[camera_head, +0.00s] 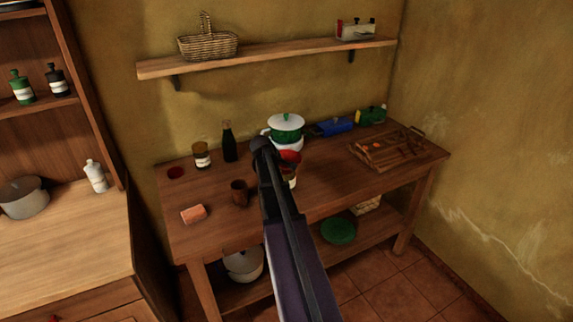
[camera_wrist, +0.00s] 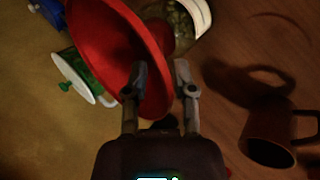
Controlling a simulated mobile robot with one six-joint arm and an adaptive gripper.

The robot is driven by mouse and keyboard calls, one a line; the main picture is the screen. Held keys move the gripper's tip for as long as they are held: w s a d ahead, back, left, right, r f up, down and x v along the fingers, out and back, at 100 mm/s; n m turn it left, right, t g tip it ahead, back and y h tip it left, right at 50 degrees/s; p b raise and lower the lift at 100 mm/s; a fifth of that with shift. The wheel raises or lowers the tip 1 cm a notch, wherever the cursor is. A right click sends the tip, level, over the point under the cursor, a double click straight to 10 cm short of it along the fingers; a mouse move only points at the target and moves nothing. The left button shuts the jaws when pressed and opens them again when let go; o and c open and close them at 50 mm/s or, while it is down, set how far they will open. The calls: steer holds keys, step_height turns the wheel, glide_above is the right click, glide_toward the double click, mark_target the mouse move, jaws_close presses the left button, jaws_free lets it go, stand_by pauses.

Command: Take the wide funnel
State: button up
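The wide funnel is red, and its broad mouth (camera_wrist: 110,35) fills the upper left of the wrist view. In the head view a part of the funnel (camera_head: 291,157) shows just right of my arm, which hides the rest. It is at the top of a labelled jar (camera_head: 291,181); whether it rests in it is unclear. My gripper (camera_wrist: 160,68) has its fingers apart, one over the funnel's inside and one beyond its rim, so the funnel's edge lies between them. I see no clear grip. The head view hides the fingertips behind my arm.
A brown mug (camera_head: 239,192) stands left of my arm. A green and white pot (camera_head: 286,130) stands behind the funnel, with a dark bottle (camera_head: 229,143) to its left. A wooden tray (camera_head: 385,150) lies at the right. The table's (camera_head: 335,187) front right is clear.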

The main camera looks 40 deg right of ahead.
jaws_close()
steer(key=shift+r, duration=0.15)
step_height(320, 180, up, 3)
steer(key=p, duration=0.3)
steer(key=shift+r+p, duration=0.2)
steer(key=shift+p, duration=0.1)
steer(key=s+a, duration=0.4)
steer(key=s, duration=0.3)
steer(key=s+a+r+p, duration=0.1)
steer(key=s+a, duration=0.2)
steer(key=s, duration=0.4)
steer(key=shift+a+r, duration=0.15)
steer(key=shift+a, duration=0.25)
